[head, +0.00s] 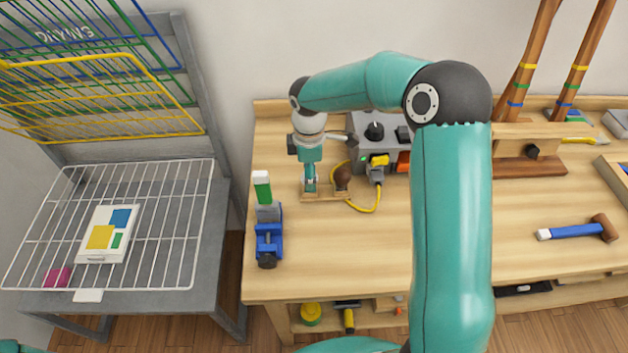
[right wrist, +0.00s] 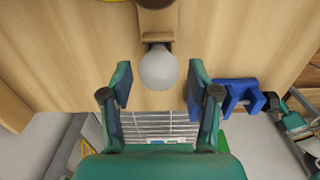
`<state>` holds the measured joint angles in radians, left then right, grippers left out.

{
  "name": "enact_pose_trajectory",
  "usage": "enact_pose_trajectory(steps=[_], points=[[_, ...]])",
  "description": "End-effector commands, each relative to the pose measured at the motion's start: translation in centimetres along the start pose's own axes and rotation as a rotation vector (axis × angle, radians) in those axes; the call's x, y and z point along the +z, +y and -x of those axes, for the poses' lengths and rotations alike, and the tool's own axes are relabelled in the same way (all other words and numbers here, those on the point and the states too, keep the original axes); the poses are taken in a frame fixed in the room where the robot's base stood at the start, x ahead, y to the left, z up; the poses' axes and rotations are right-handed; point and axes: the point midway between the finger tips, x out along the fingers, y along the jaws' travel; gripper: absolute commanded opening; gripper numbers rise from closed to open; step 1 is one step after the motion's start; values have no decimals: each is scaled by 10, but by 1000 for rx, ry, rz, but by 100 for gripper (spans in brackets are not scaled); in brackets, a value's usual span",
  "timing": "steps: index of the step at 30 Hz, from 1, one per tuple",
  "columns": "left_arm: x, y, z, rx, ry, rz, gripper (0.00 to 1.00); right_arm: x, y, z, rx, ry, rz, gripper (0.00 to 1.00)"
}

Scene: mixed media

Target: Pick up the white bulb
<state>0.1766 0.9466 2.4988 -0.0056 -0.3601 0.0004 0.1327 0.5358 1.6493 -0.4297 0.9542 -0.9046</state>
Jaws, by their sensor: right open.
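The white bulb (right wrist: 158,68) shows in the right wrist view as a round globe at the end of a small wooden holder (right wrist: 156,35). My right gripper (right wrist: 159,75) is open, with one finger on each side of the bulb and a visible gap on both sides. In the head view my right gripper (head: 310,184) points down over the wooden holder (head: 326,196) on the workbench. There the bulb is hidden or cannot be made out behind the gripper. My left gripper is not in view.
A dark brown ball-shaped thing (head: 343,175) stands right beside the gripper. A blue vise (head: 269,240) holding a green-and-white piece is to the left. A grey box (head: 377,128) and yellow cable (head: 365,209) are close by. The bench front (head: 345,260) is clear.

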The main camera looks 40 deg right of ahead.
Motion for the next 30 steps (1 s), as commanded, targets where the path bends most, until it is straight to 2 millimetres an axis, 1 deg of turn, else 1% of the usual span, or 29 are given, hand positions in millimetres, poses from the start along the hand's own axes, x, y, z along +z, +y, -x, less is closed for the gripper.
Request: enact_pose_trajectory(steps=[3, 14, 20, 30], points=[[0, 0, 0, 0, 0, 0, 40, 0, 0, 0, 0, 0, 0, 61], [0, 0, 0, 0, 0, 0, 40, 0, 0, 0, 0, 0, 0, 1], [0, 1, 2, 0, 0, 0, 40, 0, 0, 3, 1, 0, 0, 1], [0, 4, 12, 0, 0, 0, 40, 0, 0, 16, 1, 1, 0, 1]])
